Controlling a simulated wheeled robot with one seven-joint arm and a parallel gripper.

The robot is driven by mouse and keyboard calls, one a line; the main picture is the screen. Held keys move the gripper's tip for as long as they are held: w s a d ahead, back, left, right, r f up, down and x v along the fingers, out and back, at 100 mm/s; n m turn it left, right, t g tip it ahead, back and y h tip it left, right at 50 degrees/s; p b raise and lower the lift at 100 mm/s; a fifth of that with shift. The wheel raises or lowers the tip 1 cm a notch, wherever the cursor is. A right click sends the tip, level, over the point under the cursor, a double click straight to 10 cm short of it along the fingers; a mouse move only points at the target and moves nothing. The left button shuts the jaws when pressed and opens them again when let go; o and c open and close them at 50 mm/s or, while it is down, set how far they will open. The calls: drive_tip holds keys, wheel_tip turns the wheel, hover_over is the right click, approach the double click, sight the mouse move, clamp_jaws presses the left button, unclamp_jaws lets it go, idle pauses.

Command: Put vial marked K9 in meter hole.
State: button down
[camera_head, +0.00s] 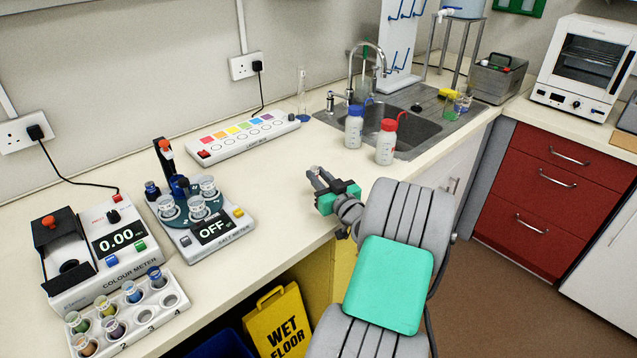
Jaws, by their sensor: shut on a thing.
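The colour meter (95,285) stands at the left with its dark lid raised. Its round hole (70,267) looks dark and empty, and its display reads 0.00. The front row's two right holes look empty. I cannot read K9 on any vial. My gripper (317,176) is over the bench's front edge, well right of the meter and rack. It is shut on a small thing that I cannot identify.
A salt meter (208,237) reading OFF, with glass cups on its turntable, stands between the colour meter and my gripper. Blue-capped (354,128) and red-capped (386,143) bottles stand by the sink. Bare bench lies left of my gripper.

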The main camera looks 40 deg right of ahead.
wheel_tip(320, 180, down, 2)
drive_tip(key=shift+s+d+f, duration=0.1)
drive_tip(key=shift+f, duration=0.15)
drive_tip(key=shift+f, duration=0.1)
drive_tip(key=shift+f, duration=0.1)
drive_tip(key=c, duration=1.3)
unclamp_jaws()
drive_tip(key=shift+o, duration=0.2)
drive_tip(key=shift+r, duration=0.2)
